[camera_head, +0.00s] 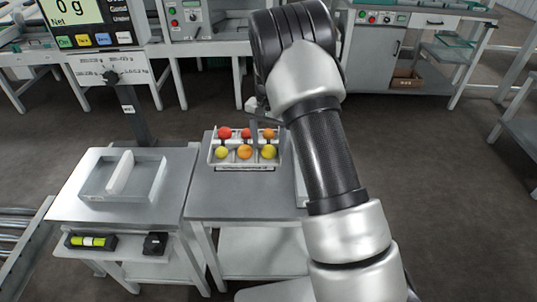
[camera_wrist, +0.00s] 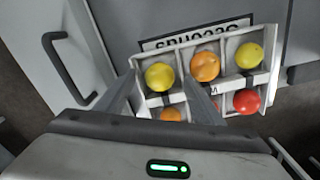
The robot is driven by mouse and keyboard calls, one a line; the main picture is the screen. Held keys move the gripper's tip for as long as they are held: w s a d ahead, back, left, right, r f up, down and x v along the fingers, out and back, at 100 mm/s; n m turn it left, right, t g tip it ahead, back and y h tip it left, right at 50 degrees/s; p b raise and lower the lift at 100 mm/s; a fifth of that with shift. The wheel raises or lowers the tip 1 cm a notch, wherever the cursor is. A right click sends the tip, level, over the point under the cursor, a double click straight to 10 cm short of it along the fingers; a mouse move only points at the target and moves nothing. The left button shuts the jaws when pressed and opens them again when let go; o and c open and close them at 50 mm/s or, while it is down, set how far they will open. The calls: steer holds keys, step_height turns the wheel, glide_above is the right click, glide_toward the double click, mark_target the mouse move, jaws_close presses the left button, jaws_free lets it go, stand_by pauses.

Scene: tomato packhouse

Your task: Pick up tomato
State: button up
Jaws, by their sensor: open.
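A white divided tray (camera_head: 212,163) labelled "Seconds" sits on the middle grey table and holds several tomatoes in two rows. In the head view, the near row has a yellow tomato (camera_head: 222,153), an orange one (camera_head: 245,152) and a yellow one (camera_head: 268,151). The far row has two red tomatoes (camera_head: 225,133) and an orange one (camera_head: 269,133). In the wrist view my gripper (camera_wrist: 160,79) is open and empty above the tray, with a yellow tomato (camera_wrist: 159,77) seen between its fingers. A finger partly hides a red tomato there. In the head view my arm mostly hides the gripper.
A scale's pan table (camera_head: 72,208) with a grey divided box (camera_head: 85,190) stands left of the tray table, its display (camera_head: 88,15) on a post. A shelf below holds a yellow-green item (camera_head: 88,241) and a black box (camera_head: 155,243). Benches line the back.

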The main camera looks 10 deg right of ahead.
step_height(320, 180, down, 2)
steer(key=shift+f, duration=0.2)
steer(key=c, duration=0.9)
steer(key=shift+o, duration=0.2)
